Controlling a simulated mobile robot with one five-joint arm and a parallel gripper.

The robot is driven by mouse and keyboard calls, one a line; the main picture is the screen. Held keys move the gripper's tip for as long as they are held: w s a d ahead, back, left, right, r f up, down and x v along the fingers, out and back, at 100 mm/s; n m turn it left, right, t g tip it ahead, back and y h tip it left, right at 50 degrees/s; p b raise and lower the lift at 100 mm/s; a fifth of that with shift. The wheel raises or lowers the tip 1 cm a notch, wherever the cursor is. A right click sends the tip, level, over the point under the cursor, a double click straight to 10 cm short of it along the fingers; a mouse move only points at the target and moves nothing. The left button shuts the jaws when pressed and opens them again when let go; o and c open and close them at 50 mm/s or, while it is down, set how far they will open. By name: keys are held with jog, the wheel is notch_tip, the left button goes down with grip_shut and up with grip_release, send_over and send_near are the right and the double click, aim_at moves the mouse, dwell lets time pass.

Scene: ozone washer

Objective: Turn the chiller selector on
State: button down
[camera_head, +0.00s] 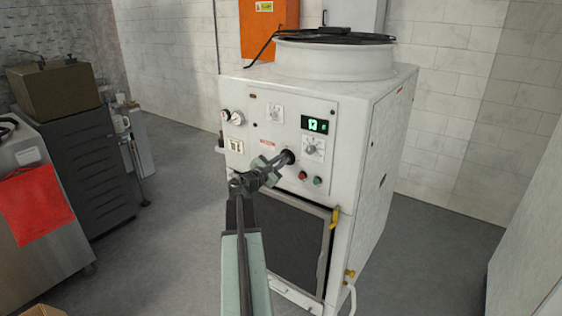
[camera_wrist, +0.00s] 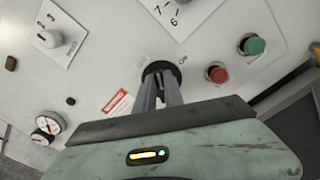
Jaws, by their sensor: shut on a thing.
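The chiller (camera_head: 385,150) is a white cabinet with a control panel on its front. My gripper (camera_head: 281,162) reaches to the panel, left of the red and green buttons. In the wrist view my gripper's two fingers (camera_wrist: 166,95) are close together and shut on a round black selector (camera_wrist: 159,69). The fingers hide much of the selector, so I cannot tell which way its handle points. Small markings lie on the panel beside it, too blurred to read. In the head view the selector (camera_head: 289,156) shows just past the fingertips.
A red button (camera_wrist: 217,74) and a green button (camera_wrist: 252,45) sit close to the right of my fingers. A white dial (camera_head: 313,150) and a lit green display (camera_head: 315,125) are above. Gauges (camera_head: 230,117) are at left. A dark grille (camera_head: 285,240) is below.

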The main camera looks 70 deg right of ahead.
jog(key=m, duration=0.7)
jog(key=f+m+b, duration=0.1)
jog(key=m, duration=0.3)
jog(key=shift+s+a+f, duration=0.1)
jog(key=shift+s+a, duration=0.05)
jog(key=shift+s, duration=0.15)
jog(key=shift+m, duration=0.4)
jog(key=c, duration=1.4)
grip_release()
jog(key=shift+c, duration=0.2)
jog(key=v, duration=0.7)
jog(key=shift+a, duration=0.35)
jog(key=shift+w, duration=0.1)
